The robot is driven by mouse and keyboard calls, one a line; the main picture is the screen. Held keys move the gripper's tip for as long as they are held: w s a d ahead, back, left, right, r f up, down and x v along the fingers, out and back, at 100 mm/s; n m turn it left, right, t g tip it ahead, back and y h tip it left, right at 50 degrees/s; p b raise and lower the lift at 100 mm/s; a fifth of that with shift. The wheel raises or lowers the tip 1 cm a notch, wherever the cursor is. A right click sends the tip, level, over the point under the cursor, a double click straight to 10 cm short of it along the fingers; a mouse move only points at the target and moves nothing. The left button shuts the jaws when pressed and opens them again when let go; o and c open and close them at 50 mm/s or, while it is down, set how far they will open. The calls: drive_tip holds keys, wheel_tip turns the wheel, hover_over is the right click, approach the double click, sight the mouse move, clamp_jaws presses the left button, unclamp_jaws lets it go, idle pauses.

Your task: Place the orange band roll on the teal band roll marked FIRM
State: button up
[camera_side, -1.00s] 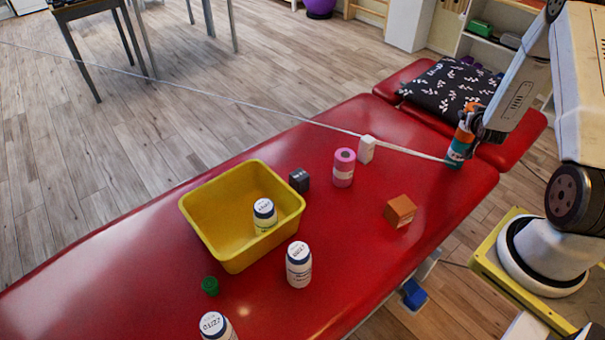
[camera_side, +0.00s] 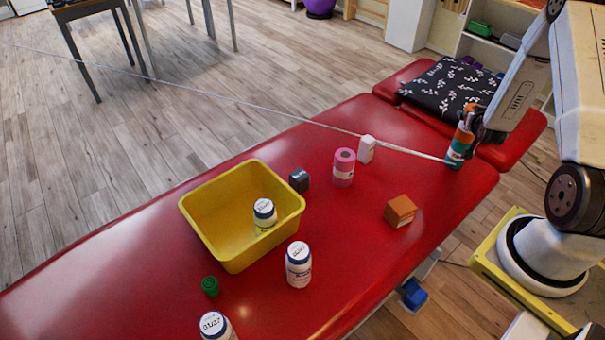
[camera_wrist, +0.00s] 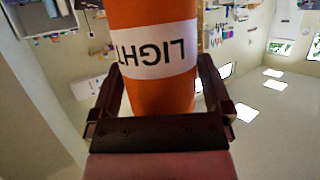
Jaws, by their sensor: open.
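The orange band roll (camera_side: 464,134) stands upright on top of the teal band roll (camera_side: 457,154) near the far right end of the red table, seen in the side view. In the wrist view the orange roll (camera_wrist: 155,85) fills the middle, its white label reading LIGHT upside down. My gripper (camera_wrist: 160,82) is open, with one finger on each side of the orange roll. In the side view my gripper (camera_side: 476,122) is at the orange roll's height and partly hides it. The teal roll's marking is too small to read there.
A pink roll (camera_side: 343,168), white block (camera_side: 366,149), dark cube (camera_side: 299,180) and orange-brown box (camera_side: 400,211) stand on the red table (camera_side: 150,250). A yellow bin (camera_side: 215,245) holds a bottle. A patterned cushion (camera_side: 445,85) lies behind the stack. A pale strand crosses toward the teal roll.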

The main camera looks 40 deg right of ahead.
drive_tip(key=v, duration=1.2)
drive_tip(key=shift+f, duration=0.1)
idle(0.5)
drive_tip(key=w+a+r+n+y, duration=0.1)
drive_tip(key=w+a+n+y, duration=0.3)
drive_tip(key=a, duration=0.4)
drive_tip(key=w+a+r+n+y, duration=0.1)
drive_tip(key=w+a+r+y, duration=0.15)
drive_tip(key=w+a, duration=0.4)
drive_tip(key=s+a+r+n+g+y, duration=0.2)
drive_tip(key=s+a+n, duration=0.1)
drive_tip(key=a, duration=0.6)
drive_tip(key=s+a+r+n+g+y, duration=0.2)
drive_tip(key=s+a+g, duration=0.1)
drive_tip(key=a, duration=0.7)
drive_tip(key=shift+s+n, duration=0.4)
drive_tip(key=shift+s, duration=0.35)
